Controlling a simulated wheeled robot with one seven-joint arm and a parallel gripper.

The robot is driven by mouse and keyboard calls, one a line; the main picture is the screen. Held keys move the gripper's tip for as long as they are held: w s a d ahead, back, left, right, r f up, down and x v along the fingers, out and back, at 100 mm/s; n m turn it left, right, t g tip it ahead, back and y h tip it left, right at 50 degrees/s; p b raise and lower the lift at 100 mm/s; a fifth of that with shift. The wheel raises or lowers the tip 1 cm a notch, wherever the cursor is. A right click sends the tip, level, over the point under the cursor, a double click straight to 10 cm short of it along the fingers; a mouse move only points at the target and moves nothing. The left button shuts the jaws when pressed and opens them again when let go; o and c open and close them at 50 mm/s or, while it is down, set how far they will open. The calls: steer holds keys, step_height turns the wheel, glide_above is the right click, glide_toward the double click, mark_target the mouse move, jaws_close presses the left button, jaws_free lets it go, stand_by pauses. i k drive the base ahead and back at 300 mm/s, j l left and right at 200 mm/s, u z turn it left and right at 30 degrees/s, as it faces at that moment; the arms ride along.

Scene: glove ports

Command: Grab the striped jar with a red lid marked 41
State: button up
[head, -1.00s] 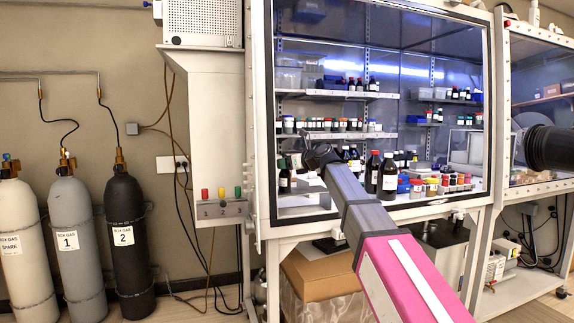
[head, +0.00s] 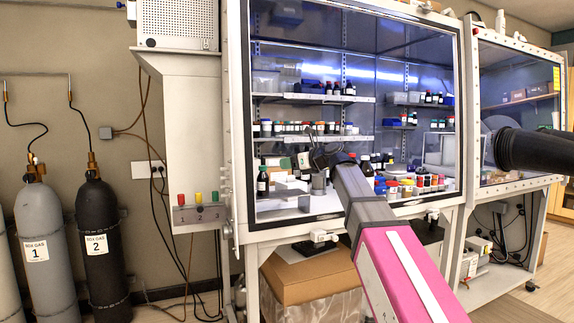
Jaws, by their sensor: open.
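A row of small jars with coloured lids (head: 407,188), red lids among them, stands on the floor of the glove box at the right. Stripes and numbers are too small to read, so I cannot tell which jar is the striped one marked 41. My gripper (head: 313,150) is inside the glove box, to the left of these jars and apart from them. It looks small and dark, and its fingers are hard to make out. It is open, and I see nothing held in it. My arm hides part of the box floor and some bottles behind it.
Dark bottles (head: 262,182) stand at the left of the box floor, with more behind my arm. Shelves (head: 310,98) with jars and bottles line the back. The box frame (head: 236,120) borders the opening. A black glove port sleeve (head: 535,150) sticks out at the right.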

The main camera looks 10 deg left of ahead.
mark_target(392, 185)
steer(key=i+z, duration=0.2)
steer(key=z, duration=0.2)
steer(key=i+z, duration=0.2)
steer(key=z, duration=0.2)
steer(key=i+z, duration=0.2)
steer(key=z, duration=0.2)
steer(key=j, duration=0.1)
